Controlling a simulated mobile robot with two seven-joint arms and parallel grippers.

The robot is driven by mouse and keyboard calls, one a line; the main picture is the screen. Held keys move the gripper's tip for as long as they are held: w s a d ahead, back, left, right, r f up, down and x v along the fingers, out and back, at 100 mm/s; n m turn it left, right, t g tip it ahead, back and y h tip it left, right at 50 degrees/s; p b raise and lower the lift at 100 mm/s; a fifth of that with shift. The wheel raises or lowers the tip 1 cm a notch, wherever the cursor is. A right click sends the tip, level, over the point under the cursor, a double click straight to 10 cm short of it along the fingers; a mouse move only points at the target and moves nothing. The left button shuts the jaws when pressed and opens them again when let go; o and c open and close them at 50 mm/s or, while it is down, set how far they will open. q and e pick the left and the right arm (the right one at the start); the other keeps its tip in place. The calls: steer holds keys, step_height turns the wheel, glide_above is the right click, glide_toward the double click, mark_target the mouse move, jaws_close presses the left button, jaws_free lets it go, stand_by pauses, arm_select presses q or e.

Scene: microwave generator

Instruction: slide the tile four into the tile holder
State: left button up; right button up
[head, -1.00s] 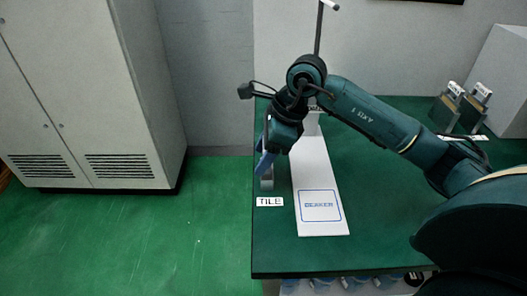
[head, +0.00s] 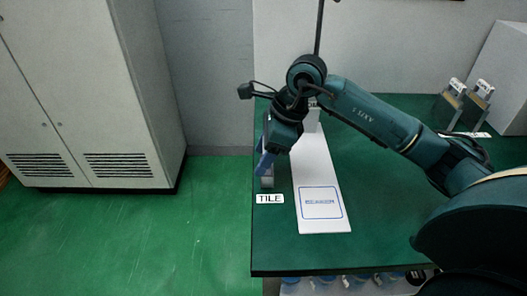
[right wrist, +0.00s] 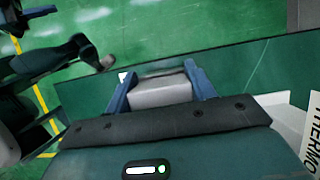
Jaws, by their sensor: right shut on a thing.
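My right gripper (head: 263,167) points down at the left edge of the green table, just behind the TILE label (head: 269,198). In the right wrist view its two blue fingers (right wrist: 160,88) stand either side of a smooth grey piece, which I take to be the tile four (right wrist: 160,94); its number does not show. In the head view a small grey block, apparently the tile holder (head: 267,182), stands on the table right under the fingertips. The fingers hide much of it, and I cannot tell how far the tile is in it. My left gripper is not in view.
A white board with a printed BEAKER square (head: 321,203) lies right of the gripper. Two upright holders with white-topped pieces (head: 478,97) stand at the back right. The green table (head: 390,235) is clear at its front. A grey cabinet (head: 85,80) stands left.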

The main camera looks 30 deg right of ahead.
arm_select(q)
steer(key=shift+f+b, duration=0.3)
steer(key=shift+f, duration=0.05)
arm_select(e)
steer(key=shift+f, duration=0.4)
steer(key=o, duration=0.7)
steer(key=shift+c, duration=0.2)
steer(key=o, duration=0.5)
steer(key=shift+s+f, duration=0.1)
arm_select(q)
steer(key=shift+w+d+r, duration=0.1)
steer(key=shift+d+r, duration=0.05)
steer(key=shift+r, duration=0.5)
arm_select(e)
steer(key=v, duration=1.3)
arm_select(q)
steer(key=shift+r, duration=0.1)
arm_select(e)
steer(key=shift+r, duration=0.25)
